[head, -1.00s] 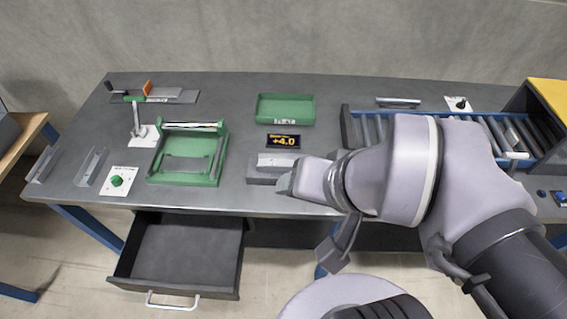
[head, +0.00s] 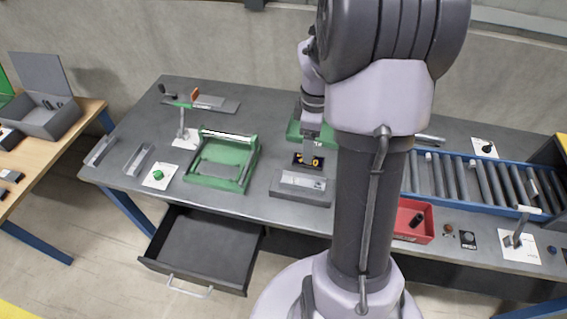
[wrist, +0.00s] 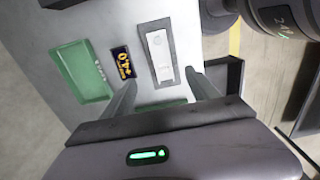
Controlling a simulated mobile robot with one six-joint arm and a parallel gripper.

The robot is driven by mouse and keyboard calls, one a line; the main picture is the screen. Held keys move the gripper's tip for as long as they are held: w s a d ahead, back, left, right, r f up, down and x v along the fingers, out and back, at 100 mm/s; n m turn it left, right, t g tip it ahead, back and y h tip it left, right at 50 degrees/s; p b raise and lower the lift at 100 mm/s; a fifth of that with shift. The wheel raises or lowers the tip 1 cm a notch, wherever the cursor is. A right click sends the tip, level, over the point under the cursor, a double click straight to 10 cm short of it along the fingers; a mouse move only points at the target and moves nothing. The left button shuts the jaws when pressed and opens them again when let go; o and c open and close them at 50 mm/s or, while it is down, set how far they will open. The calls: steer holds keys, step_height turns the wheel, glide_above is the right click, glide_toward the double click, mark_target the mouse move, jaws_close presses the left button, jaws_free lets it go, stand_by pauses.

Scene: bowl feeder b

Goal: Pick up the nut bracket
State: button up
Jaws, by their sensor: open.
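No part is clearly marked as the nut bracket. A light metal piece (head: 303,181) lies on a grey block (head: 287,194) near the table's front edge; whether it is the bracket I cannot tell. In the wrist view this piece (wrist: 160,54) shows a small hole near one end, on its block (wrist: 172,70). Two small metal channel pieces (head: 138,159) (head: 101,151) lie at the table's left end. My gripper (wrist: 163,92) is open with nothing between its fingers, above the table by the block. In the head view my arm partly hides it.
A display reading +4.0 (head: 308,161) and a green tray (head: 294,134) lie behind the block. Left are a green frame (head: 218,184) and an open drawer (head: 205,246). Right are a red bin (head: 428,226) and a roller conveyor (head: 455,178).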

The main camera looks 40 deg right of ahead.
steer(key=b, duration=0.4)
glide_above(305, 184)
step_height(305, 184, down, 11)
steer(key=shift+s+d+f, duration=0.1)
steer(key=f+b, duration=0.1)
steer(key=f, duration=0.2)
steer(key=f+b, duration=0.1)
steer(key=f, duration=0.1)
steer(key=shift+a+f, duration=0.2)
steer(key=shift+f, duration=0.2)
steer(key=shift+r, duration=0.15)
steer(key=shift+c, duration=0.2)
jaws_close()
